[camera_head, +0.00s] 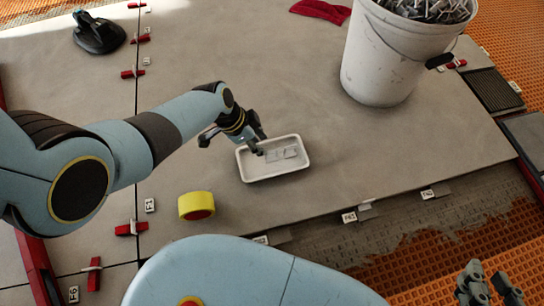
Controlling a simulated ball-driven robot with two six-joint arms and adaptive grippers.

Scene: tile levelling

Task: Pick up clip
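A shallow white tray (246,169) sits on the grey tile near the middle of the view. Small pale clips (284,153) lie in it, close together; their exact outlines are hard to tell. My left gripper (232,146) is at the tray's upper left corner, its fingers spread. One finger reaches over the tray's rim beside the clips and the other stays outside, to the left. I see nothing held between them. My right gripper (488,284) is at the bottom right, fingers apart and empty, far from the tray.
A yellow tape roll (196,206) lies left of the tray. A white bucket (382,62) full of grey pieces stands at the upper right. A black suction-cup tool (98,34) is at the upper left. Red wedges (131,228) sit along the tile joint. Orange matting (460,250) shows lower right.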

